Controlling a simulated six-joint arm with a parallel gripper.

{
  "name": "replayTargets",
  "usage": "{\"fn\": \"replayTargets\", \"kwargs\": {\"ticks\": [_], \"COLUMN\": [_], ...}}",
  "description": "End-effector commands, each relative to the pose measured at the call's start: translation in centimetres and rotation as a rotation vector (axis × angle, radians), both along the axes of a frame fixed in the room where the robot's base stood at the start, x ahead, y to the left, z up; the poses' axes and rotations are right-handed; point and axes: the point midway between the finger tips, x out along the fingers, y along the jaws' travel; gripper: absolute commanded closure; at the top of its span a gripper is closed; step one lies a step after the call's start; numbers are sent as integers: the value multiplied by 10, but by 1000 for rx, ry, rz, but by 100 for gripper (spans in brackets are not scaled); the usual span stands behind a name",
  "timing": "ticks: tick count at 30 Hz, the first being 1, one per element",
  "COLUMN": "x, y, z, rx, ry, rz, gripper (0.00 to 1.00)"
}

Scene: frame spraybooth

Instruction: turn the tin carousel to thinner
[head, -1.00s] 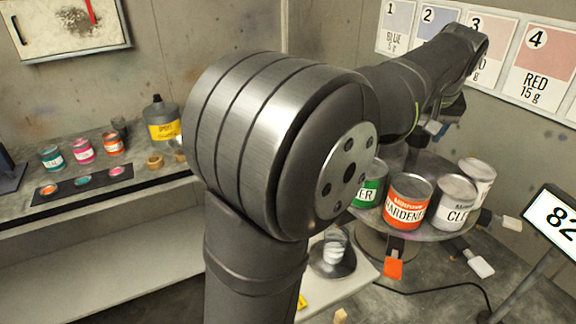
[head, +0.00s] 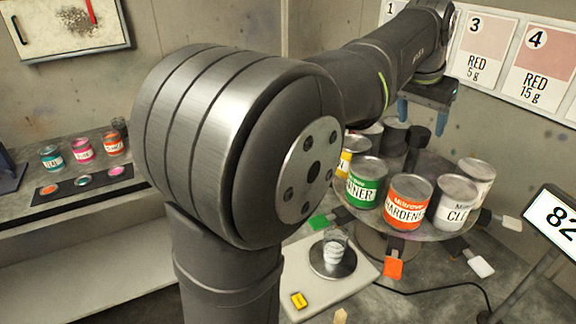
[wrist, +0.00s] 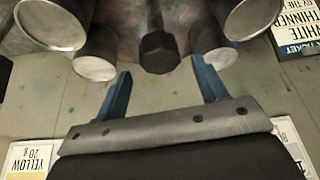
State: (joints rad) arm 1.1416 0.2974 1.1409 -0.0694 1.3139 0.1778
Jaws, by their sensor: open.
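The tin carousel (head: 400,235) is a round grey turntable at the right in the head view. A green tin (head: 367,185) with a label ending in "NER", an orange "HARDENER" tin (head: 408,202) and a white "CLE..." tin (head: 452,203) stand along its near edge. Coloured tabs stick out below them, including a green tab (head: 319,222) and an orange tab (head: 393,267). My gripper (head: 428,122) is open and empty above the carousel's back part. In the wrist view, a dark faceted knob (wrist: 159,52) lies ahead, between the fingertips (wrist: 161,66); contact cannot be told.
A yellow-labelled tin (head: 345,165) is partly hidden by my arm. A cup (head: 334,250) stands on a scale left of the carousel. A display reading "82" (head: 557,222) stands at the right. Numbered cards (head: 537,68) line the wall. A "WHITE THINNER" card (wrist: 298,30) shows in the wrist view.

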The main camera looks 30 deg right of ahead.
Motion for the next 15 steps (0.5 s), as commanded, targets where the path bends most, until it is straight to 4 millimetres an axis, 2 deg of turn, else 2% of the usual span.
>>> {"fn": "replayTargets", "kwargs": {"ticks": [1,15], "x": [-1,-9], "y": [4,38], "z": [11,95], "rx": [-3,-2], "ry": [-1,-1], "rz": [1,4], "gripper": [34,34]}}
